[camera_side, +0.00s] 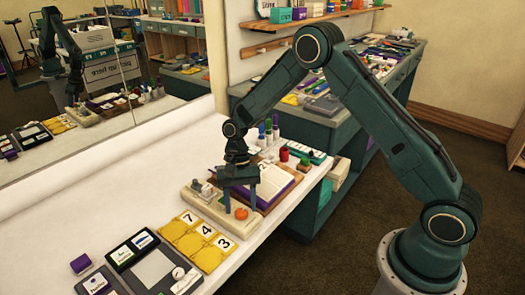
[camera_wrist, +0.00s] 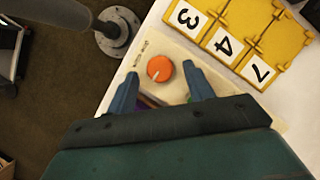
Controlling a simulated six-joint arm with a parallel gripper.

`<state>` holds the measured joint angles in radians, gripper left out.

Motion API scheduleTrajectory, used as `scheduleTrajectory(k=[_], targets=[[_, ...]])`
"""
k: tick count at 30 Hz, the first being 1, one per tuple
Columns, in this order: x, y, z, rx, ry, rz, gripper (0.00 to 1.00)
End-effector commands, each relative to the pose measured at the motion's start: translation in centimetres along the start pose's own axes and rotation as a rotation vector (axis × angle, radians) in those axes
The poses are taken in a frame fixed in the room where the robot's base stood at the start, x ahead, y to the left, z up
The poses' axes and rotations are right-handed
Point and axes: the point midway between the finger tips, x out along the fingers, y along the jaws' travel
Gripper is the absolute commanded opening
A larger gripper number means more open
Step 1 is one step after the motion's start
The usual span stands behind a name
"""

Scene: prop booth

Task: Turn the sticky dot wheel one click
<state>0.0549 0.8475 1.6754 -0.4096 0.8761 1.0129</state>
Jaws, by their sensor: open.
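An orange round wheel (camera_wrist: 160,68), likely the sticky dot wheel, sits on a cream base (camera_wrist: 172,38) with small lettering too blurred to read. It carries a short pale mark. It also shows in the side view (camera_side: 241,213). My gripper (camera_wrist: 159,70) is open above the base and points down. In the wrist view its fingertips lie to the left and right of the wheel, with a gap on each side. In the side view my gripper (camera_side: 239,207) has its blue fingers straddling the wheel. I cannot tell the exact fingertip height.
Yellow flip cards (camera_side: 196,240) with black numbers stand close to the base. An open book (camera_side: 272,183), a red spool (camera_side: 284,154) and upright markers are behind my gripper. Dark trays (camera_side: 140,250) lie at the front left. The white table (camera_side: 110,200) is clear at left.

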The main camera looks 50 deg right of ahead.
Motion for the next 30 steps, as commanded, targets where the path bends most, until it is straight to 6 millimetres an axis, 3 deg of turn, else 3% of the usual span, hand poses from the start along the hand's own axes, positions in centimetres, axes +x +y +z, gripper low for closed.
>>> scheduleTrajectory(k=[12, 13, 20, 30], targets=[[0.73, 0.03, 0.01, 0.0, 0.0, 0.001, 0.52], [0.73, 0.03, 0.01, 0.0, 0.0, 0.001, 0.5], [0.7, 0.04, 0.0, 0.0, 0.0, 0.001, 0.07], [0.67, -0.01, -0.02, -0.026, 0.001, 0.012, 0.07]])
